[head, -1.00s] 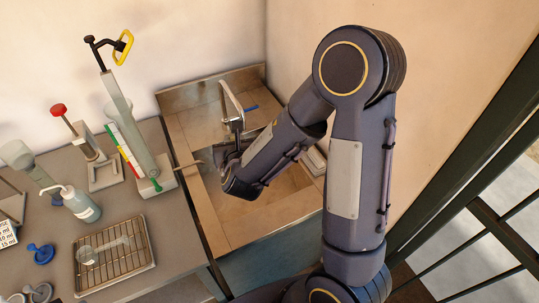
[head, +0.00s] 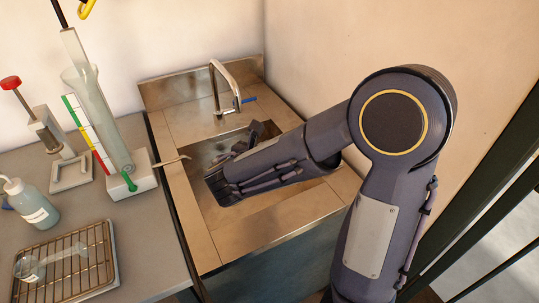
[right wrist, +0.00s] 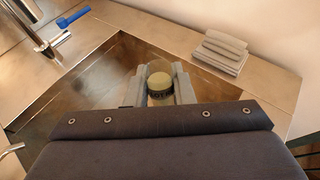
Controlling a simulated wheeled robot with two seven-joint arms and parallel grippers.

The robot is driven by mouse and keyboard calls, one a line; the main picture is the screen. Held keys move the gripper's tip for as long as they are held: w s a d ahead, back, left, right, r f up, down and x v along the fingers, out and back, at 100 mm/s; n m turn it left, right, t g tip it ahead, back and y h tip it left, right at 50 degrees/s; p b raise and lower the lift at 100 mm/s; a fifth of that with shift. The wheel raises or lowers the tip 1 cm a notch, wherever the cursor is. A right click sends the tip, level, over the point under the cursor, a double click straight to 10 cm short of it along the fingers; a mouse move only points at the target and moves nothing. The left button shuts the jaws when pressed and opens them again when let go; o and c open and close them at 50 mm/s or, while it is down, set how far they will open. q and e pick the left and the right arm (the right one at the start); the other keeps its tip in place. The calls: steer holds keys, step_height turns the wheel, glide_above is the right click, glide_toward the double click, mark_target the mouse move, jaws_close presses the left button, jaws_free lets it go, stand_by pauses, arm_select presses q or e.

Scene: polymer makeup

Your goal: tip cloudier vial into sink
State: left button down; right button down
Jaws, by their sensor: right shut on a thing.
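My right gripper (right wrist: 160,88) is shut on a vial (right wrist: 160,82). In the right wrist view the vial shows a pale yellow-green round end and a dark band with lettering; its contents and cloudiness cannot be made out. The gripper and vial are over or inside the basin of the steel sink (head: 205,218). In the head view my right forearm and wrist hide most of the gripper, and the vial does not show clearly. I see no second vial that I can be sure of. My left gripper is out of view.
A tap (head: 221,85) with a blue lever stands behind the basin. On the left counter are a tall cylinder stand (head: 120,187), a wash bottle (head: 36,206) and a wire rack (head: 92,268) with glassware.

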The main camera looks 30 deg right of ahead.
steer(key=shift+n+g, duration=0.3)
steer(key=shift+n, duration=0.2)
steer(key=f, duration=0.2)
steer(key=w+f+b, duration=0.1)
steer(key=f, duration=0.1)
steer(key=shift+a+f, duration=0.15)
steer(key=shift+f, duration=0.05)
steer(key=w+n+g+p, duration=0.1)
steer(key=p, duration=0.1)
steer(key=n+g+h+p, duration=0.1)
steer(key=p, duration=0.2)
steer(key=w+a+n+g+p, duration=0.1)
steer(key=n+p, duration=0.1)
steer(key=shift+w+f+g+h, duration=0.3)
steer(key=shift+w+f, duration=0.05)
steer(key=shift+f, duration=0.05)
steer(key=shift+f+n+g+p, duration=0.2)
steer(key=shift+n+g+p, duration=0.25)
steer(key=shift+p, duration=1.15)
steer(key=shift+f+n+g+h+p, duration=0.3)
steer(key=shift+n+g+p, duration=0.25)
steer(key=shift+p, duration=0.7)
stand_by(0.4)
steer(key=shift+f+n+g+h+p, duration=0.3)
steer(key=shift+f+n+h+p, duration=0.1)
steer(key=shift+n+p, duration=0.4)
stand_by(0.5)
steer(key=shift+a+f+n+g+h+p, duration=0.1)
steer(key=shift+f+n+g+h+p, duration=0.35)
steer(key=shift+n, duration=0.45)
